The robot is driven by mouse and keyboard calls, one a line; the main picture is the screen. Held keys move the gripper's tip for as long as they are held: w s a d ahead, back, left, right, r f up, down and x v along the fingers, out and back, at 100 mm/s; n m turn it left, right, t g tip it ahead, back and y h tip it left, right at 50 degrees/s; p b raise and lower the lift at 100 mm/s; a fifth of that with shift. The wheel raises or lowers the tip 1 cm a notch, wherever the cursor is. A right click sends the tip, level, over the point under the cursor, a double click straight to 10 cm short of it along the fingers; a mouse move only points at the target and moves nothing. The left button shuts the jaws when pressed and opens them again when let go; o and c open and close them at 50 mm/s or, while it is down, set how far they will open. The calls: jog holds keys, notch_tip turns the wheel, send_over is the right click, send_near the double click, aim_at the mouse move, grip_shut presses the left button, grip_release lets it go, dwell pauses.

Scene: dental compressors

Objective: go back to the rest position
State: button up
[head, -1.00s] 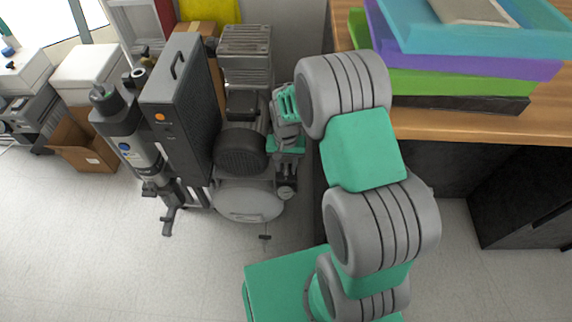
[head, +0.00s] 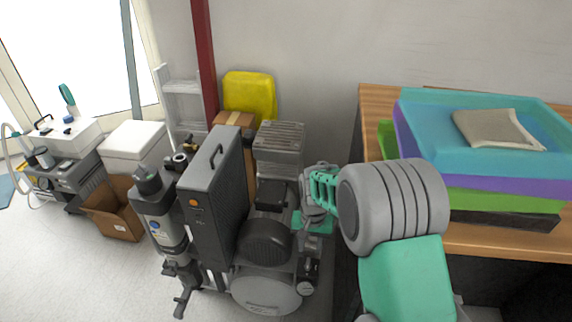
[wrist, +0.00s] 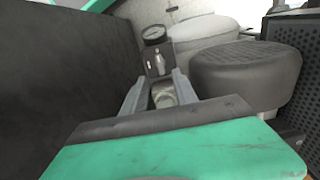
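The dental compressor has a grey tank (head: 268,292) at the bottom and a dark rounded motor cover (head: 265,242). My arm reaches down on its right side, with my gripper (head: 309,262) low beside the compressor; the fingertips are hard to make out in the head view. In the wrist view my gripper (wrist: 160,90) has its two grey fingers apart. A pale fitting (wrist: 163,97) shows between them; I cannot tell if they touch it. A round gauge (wrist: 154,35) on a dark bracket is just beyond, and the dark cover (wrist: 245,73) is to the right.
A tall dark panel unit (head: 212,205) and a grey cylinder (head: 160,222) stand left of the compressor. A wooden table (head: 480,238) with stacked coloured trays (head: 420,130) is close on the right. A cardboard box (head: 115,215) sits further left. Floor is free at the lower left.

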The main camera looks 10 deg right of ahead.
jog(key=s+r+n+t+p, duration=0.1)
jog(key=s+r+p, duration=0.4)
jog(key=r, duration=0.8)
jog(key=s+r+n+t+p, duration=0.1)
jog(key=s+r+p, duration=0.3)
jog(key=r+p, duration=0.5)
jog(key=s+r+n+t+p, duration=0.1)
jog(key=s+r+p, duration=0.4)
jog(key=r, duration=1.3)
jog(key=shift+s+a+r+n+p, duration=0.3)
jog(key=shift+n+p, duration=0.2)
jog(key=shift+p, duration=0.65)
